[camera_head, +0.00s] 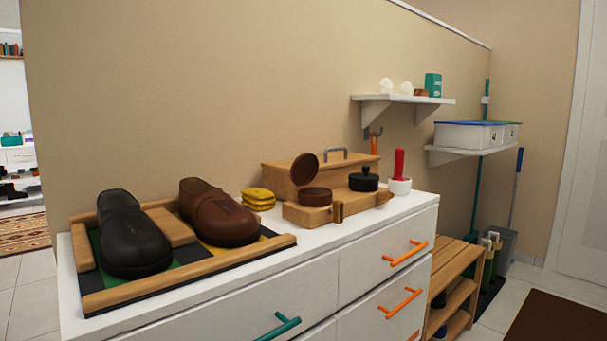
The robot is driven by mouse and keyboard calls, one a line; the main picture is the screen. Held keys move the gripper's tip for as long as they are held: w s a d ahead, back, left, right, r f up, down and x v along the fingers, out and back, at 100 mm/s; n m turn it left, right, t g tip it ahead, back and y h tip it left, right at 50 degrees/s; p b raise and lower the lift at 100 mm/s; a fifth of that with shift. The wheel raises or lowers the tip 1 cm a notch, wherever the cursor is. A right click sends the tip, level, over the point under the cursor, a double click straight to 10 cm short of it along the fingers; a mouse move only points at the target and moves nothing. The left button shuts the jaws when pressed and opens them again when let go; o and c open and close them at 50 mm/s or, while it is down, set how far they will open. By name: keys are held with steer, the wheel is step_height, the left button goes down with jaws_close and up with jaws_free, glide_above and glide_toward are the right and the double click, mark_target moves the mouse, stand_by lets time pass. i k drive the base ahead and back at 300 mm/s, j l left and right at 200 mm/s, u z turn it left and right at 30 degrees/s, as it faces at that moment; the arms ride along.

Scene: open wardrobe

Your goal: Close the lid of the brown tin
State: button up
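The brown tin (315,197) sits on a low wooden block on the white dresser top. Its round brown lid (305,169) stands raised and tilted at the tin's back left, in front of a wooden box. A black tin (364,181) with a knob on top sits to its right, on the same block. My gripper is not in view.
Two shoes (131,236) stand in a wooden-edged tray (193,284) at the left. Folded yellow cloths (258,198) lie left of the brown tin. A red-handled tool in a white cup (400,186) stands at the right. The wooden box (278,181) is behind.

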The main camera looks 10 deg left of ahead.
mark_target(305, 168)
steer(key=j+z, duration=0.2)
steer(key=z, duration=0.2)
steer(key=k+j+z, duration=0.1)
steer(key=z, duration=0.25)
steer(key=k+j+z, duration=0.1)
steer(key=j+z, duration=0.3)
steer(key=k+j, duration=0.2)
steer(key=j, duration=0.2)
steer(key=k+j, duration=0.2)
steer(key=j, duration=0.15)
steer(key=k+j, duration=0.25)
steer(key=j, duration=0.15)
steer(key=k+j, duration=0.2)
steer(key=j, duration=0.2)
steer(key=k+j, duration=0.2)
steer(key=j, duration=0.15)
steer(key=k+j, duration=0.2)
steer(key=j, duration=0.2)
steer(key=k+j, duration=0.2)
steer(key=j, duration=0.2)
steer(key=i+j, duration=0.2)
steer(key=i, duration=0.15)
steer(key=k+j+u, duration=0.4)
steer(key=i+l, duration=0.45)
steer(key=i, duration=0.1)
